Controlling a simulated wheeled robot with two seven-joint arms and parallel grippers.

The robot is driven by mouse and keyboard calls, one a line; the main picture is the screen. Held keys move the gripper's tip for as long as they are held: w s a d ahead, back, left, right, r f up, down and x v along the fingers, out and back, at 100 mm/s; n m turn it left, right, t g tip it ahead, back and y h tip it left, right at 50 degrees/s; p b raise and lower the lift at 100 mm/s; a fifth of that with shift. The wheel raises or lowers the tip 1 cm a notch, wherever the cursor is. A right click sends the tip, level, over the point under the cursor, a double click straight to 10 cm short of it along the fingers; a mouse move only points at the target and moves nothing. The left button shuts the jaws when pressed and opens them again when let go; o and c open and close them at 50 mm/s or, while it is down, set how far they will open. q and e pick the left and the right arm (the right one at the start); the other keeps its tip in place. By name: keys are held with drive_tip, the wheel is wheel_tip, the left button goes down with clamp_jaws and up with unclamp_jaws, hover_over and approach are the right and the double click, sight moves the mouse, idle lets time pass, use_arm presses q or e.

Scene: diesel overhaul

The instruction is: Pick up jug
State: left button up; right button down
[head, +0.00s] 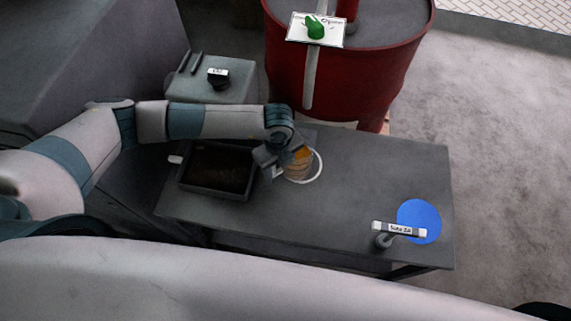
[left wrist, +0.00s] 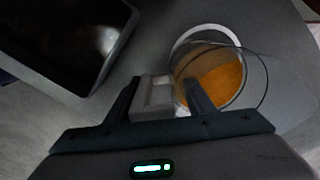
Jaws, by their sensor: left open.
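The jug (head: 300,170) is a clear round vessel with orange liquid in it, standing on the dark table (head: 370,180) within a white ring. It also shows in the left wrist view (left wrist: 222,78), upper right of the jaws. My left gripper (head: 275,163) is open, close against the jug's left side. In the left wrist view one finger of the gripper (left wrist: 172,95) overlaps the near side of the jug. I cannot tell whether it touches. The gripper hides part of the jug. My right gripper is not in view.
A dark tray (head: 190,184) lies left of the jug, close to my left gripper. A blue disc (head: 427,212) and a labelled stand (head: 385,237) are at the table's right end. A red drum (head: 385,85) with a green item (head: 315,27) on a card stands behind. The table's middle right is clear.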

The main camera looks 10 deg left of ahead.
use_arm(q)
clamp_jaws()
drive_tip(key=shift+r, duration=0.1)
drive_tip(key=shift+r, duration=0.15)
drive_tip(key=shift+r+b, duration=0.5)
drive_tip(key=shift+r, duration=0.1)
wheel_tip(320, 180, up, 2)
drive_tip(key=shift+w+r+b, duration=0.1)
drive_tip(key=shift+r+b, duration=0.05)
drive_tip(key=shift+b, duration=0.55)
drive_tip(key=s+d+r+b, duration=0.4)
drive_tip(key=d+r, duration=0.3)
drive_tip(key=d, duration=0.3)
drive_tip(key=shift+s+d, duration=0.2)
drive_tip(key=shift+s, duration=0.6)
